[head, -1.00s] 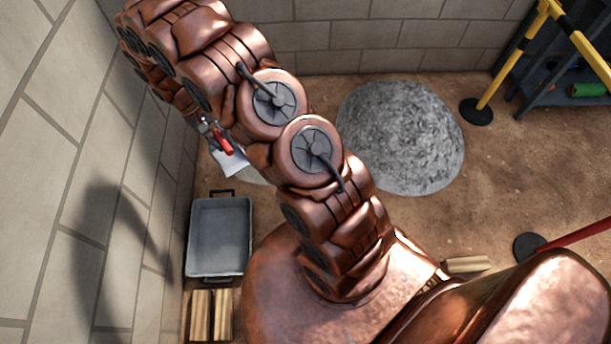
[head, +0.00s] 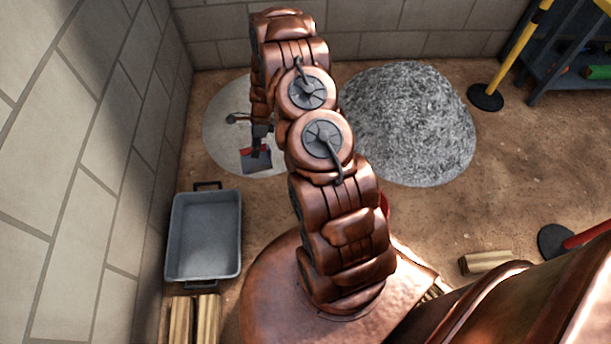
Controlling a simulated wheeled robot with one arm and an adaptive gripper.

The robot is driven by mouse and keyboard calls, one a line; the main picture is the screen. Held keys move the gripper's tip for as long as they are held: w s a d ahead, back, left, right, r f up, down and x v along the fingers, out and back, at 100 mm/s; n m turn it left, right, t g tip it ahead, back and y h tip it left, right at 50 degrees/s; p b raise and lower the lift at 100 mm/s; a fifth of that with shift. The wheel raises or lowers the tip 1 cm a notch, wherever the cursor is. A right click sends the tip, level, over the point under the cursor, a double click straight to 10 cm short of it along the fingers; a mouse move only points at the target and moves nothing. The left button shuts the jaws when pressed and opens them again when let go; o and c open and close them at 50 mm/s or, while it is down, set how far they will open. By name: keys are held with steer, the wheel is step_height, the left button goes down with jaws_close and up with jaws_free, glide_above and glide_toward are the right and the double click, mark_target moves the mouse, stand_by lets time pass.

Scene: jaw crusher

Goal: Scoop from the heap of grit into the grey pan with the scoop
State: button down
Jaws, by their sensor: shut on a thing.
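The heap of grit (head: 415,125) is a grey speckled mound on the brown floor, right of my arm at the back. The grey pan (head: 205,235) is a rectangular tray with dark end handles at the left, and it looks empty. My gripper (head: 261,140) is small and dark, left of my arm, above a pale round patch. It is shut on the scoop (head: 256,160), whose bluish-grey and red parts show just below it. My gripper hides part of the scoop, and I cannot tell whether grit lies in it.
The pale round patch (head: 222,120) lies left of the heap, partly behind my arm. Block walls (head: 95,150) close off the left and back. Wooden blocks (head: 193,318) lie below the pan. A yellow-black post (head: 510,60) and a dark shelf (head: 570,65) stand at the right.

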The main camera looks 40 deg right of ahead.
steer(key=s+d+f+m+t+h+b, duration=0.1)
steer(key=s+d+f+m+b, duration=0.2)
steer(key=d+f+m, duration=0.3)
steer(key=s+d+f+m+t+h+b, duration=0.1)
steer(key=s+d+f+m+t+b, duration=0.2)
steer(key=f, duration=0.4)
steer(key=s+d+f+m+b, duration=0.2)
steer(key=d+f+m+b, duration=0.2)
steer(key=d+f+m, duration=0.25)
steer(key=w+d+f, duration=0.1)
steer(key=w+f, duration=0.1)
steer(key=w, duration=0.5)
steer(key=w+d+f, duration=0.2)
steer(key=w+f, duration=0.1)
steer(key=w, duration=0.5)
steer(key=shift+f+n+t, duration=0.35)
steer(key=shift+n+t, duration=0.05)
steer(key=shift+n, duration=0.05)
steer(key=shift+s+d+h+p, duration=0.1)
steer(key=shift+h+p, duration=0.2)
steer(key=shift+p, duration=0.4)
steer(key=shift+r+t+b, duration=0.1)
steer(key=shift+t+b, duration=0.5)
steer(key=shift+b, duration=0.4)
